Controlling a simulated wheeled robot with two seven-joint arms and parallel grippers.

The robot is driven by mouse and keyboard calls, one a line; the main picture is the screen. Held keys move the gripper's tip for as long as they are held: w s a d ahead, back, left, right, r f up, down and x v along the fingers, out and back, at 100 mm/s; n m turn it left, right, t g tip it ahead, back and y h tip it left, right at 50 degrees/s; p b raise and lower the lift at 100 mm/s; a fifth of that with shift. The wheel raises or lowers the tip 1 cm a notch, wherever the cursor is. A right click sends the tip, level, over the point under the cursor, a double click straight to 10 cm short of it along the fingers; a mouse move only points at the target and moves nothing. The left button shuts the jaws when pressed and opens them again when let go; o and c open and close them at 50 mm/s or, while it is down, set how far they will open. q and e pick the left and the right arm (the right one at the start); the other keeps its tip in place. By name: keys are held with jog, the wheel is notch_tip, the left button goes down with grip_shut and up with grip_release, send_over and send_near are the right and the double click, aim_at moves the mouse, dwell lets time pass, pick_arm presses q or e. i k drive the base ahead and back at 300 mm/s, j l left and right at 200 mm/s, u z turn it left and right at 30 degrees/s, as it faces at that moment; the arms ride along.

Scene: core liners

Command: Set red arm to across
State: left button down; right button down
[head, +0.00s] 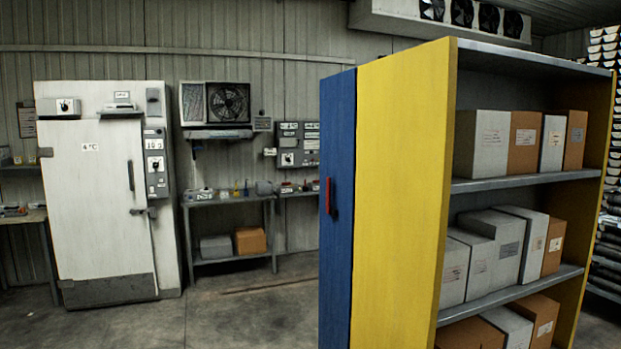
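A narrow red piece (329,195), which may be the red arm, is on the blue side panel (338,270) of a yellow shelf unit. It stands upright, with its long side up and down, and a dark part shows beside its lower end. It is small and seen at a slant, so its mount is unclear. Neither of my grippers is in view.
The yellow shelf unit (400,200) with several boxes fills the right side. A white cold-room door (95,200) stands at the left. A grey bench (230,198) is at the back wall, under wall panels. The concrete floor (250,315) in front is clear.

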aim_at(329, 210)
jog(key=i+j, duration=0.2)
jog(key=i, duration=0.25)
jog(key=i+j, duration=0.2)
jog(key=i, duration=0.25)
jog(key=i+j, duration=0.2)
jog(key=i, duration=0.25)
jog(key=i+j, duration=0.25)
jog(key=i, duration=0.2)
jog(key=i+j, duration=0.2)
jog(key=i, duration=0.25)
